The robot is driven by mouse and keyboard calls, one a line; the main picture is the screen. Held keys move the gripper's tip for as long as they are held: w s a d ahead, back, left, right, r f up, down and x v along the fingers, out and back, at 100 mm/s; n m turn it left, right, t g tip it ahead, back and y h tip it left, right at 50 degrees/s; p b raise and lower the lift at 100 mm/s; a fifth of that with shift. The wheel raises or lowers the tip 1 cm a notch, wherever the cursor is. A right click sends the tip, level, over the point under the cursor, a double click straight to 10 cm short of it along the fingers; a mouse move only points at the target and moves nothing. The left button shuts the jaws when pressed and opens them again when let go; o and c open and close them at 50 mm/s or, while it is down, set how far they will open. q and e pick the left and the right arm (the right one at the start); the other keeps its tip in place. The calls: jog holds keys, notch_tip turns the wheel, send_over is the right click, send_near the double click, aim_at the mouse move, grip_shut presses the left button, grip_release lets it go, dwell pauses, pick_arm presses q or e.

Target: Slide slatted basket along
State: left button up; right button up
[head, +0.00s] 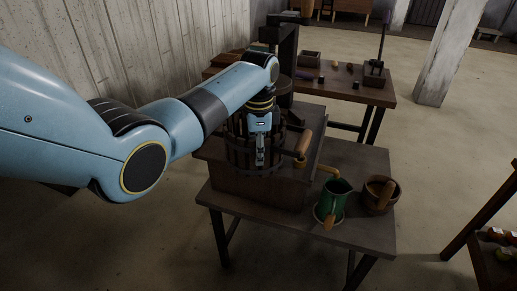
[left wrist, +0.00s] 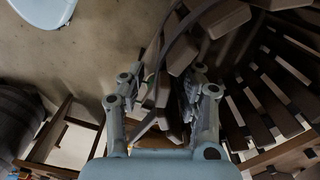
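The slatted basket (head: 240,155), a round tub of dark upright slats, stands on a dark wooden box on the near table. In the left wrist view its slats (left wrist: 265,95) fill the right side. My left gripper (head: 260,158) points down at the basket's near wall in the head view. In the left wrist view my left gripper (left wrist: 168,95) has its fingers apart, with part of a slat between them. I see a gap beside the slat, and firm contact does not show. The arm covers part of the basket's rim. My right gripper is out of view.
A wooden-handled crank (head: 302,145) sticks out right of the basket. A green jug (head: 333,199) and a wooden bucket (head: 379,196) stand on the near table (head: 290,226), to the right. A second table (head: 340,89) with small items stands behind.

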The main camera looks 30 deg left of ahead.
pick_arm(q)
grip_shut()
